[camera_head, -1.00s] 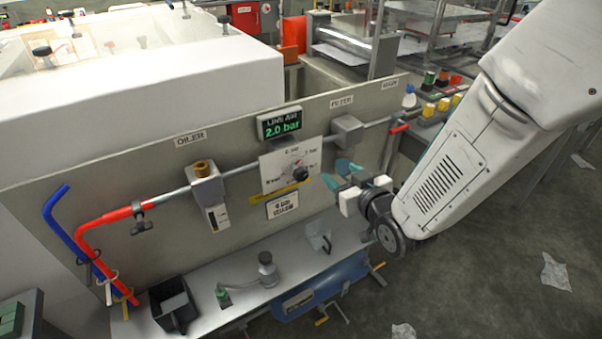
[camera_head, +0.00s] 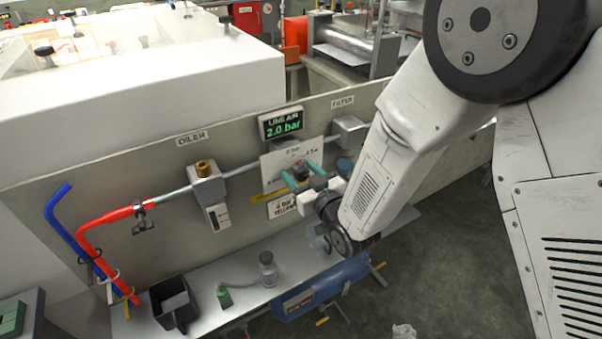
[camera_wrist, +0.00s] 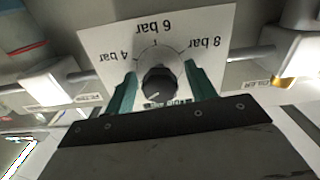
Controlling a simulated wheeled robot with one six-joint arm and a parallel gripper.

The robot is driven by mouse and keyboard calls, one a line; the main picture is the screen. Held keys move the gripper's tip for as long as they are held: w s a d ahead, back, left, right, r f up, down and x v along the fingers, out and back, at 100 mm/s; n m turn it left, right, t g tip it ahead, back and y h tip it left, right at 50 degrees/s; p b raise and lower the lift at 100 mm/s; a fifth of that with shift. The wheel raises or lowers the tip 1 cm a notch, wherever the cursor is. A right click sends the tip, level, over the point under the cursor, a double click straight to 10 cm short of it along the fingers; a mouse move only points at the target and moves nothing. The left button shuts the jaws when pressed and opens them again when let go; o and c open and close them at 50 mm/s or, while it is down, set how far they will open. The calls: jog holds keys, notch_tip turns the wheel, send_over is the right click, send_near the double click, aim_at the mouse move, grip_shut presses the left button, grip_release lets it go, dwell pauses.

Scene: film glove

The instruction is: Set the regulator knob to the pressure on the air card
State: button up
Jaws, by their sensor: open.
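The regulator knob (camera_wrist: 160,84) is dark and round, with a pale pointer line near its lower-left rim in the wrist view. It sits on a white dial plate (camera_wrist: 110,42) whose upside-down text reads 4 bar, 6 bar and 8 bar. My gripper (camera_head: 302,174) is open, with teal fingers on either side of the knob; in the wrist view the fingers (camera_wrist: 161,70) show gaps to it. The air card (camera_head: 283,206) below the plate is partly hidden by my gripper; its second line reads YELLOW, its number is unclear. The display (camera_head: 281,124) reads 2.0 bar.
The oiler (camera_head: 206,184) is left of the dial and the filter (camera_head: 349,130) right, on a grey pipe. A black bin (camera_head: 174,304) and a green-capped bottle (camera_head: 223,296) stand on the shelf below. A blue tank (camera_head: 320,288) is under the shelf.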

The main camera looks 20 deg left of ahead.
jog(key=c, duration=1)
jog(key=shift+o, duration=0.2)
jog(key=shift+m, duration=0.4)
jog(key=m, duration=1.6)
jog(key=shift+m, duration=0.3)
jog(key=m, duration=0.6)
jog(key=shift+m, duration=0.3)
